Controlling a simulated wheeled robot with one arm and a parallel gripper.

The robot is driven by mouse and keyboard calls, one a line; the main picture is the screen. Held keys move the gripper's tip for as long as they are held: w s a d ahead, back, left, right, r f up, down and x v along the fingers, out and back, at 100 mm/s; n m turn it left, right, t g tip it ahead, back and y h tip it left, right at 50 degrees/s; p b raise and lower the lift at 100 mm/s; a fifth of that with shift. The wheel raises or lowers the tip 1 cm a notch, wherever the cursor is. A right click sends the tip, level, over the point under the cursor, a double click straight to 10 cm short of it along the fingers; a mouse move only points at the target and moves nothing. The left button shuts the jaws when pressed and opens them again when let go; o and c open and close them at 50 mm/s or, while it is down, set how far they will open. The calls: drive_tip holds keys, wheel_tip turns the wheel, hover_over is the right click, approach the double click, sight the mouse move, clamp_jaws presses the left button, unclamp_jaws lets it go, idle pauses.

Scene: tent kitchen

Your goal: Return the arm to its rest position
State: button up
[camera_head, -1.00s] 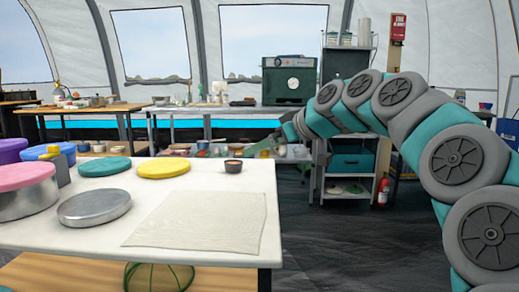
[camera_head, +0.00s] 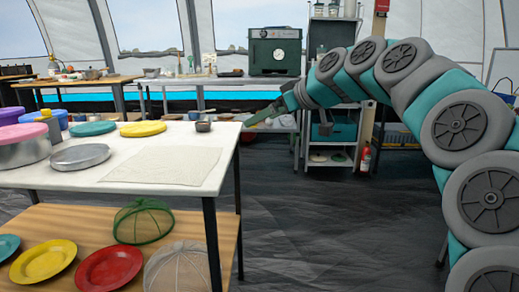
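My arm comes in from the right side and arches to the left, made of grey and teal segments. My gripper (camera_head: 262,116) is at its far end, past the right edge of the white-topped table (camera_head: 213,178) and above floor level, apart from the table. It looks small and points left and down. I cannot see clearly whether its fingers are apart, and I see nothing hanging from it. A small dark bowl (camera_head: 203,126) stands on the table a little left of the gripper.
The table holds a cloth (camera_head: 165,165), a metal lid (camera_head: 80,157), a yellow lid (camera_head: 143,129) and pots. Plates and mesh domes (camera_head: 143,222) lie on its lower shelf. A shelf rack (camera_head: 330,140) and red extinguisher (camera_head: 366,158) stand behind my arm. Dark floor (camera_head: 320,225) is clear in front.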

drive_tip(key=s+d+f+m+g+h+p, duration=0.2)
drive_tip(key=s+f, duration=0.6)
drive_tip(key=s, duration=0.6)
drive_tip(key=s+d+f+m+g+h+p, duration=0.3)
drive_tip(key=s+f, duration=0.5)
drive_tip(key=s, duration=0.7)
drive_tip(key=s+d+f+m+g+h+p, duration=0.3)
drive_tip(key=s+d+f, duration=0.4)
drive_tip(key=s, duration=0.7)
drive_tip(key=f+m+g+p, duration=0.1)
drive_tip(key=g+p, duration=0.1)
drive_tip(key=shift+s+d+p, duration=0.2)
drive_tip(key=shift+d+p, duration=0.1)
drive_tip(key=shift+p, duration=0.05)
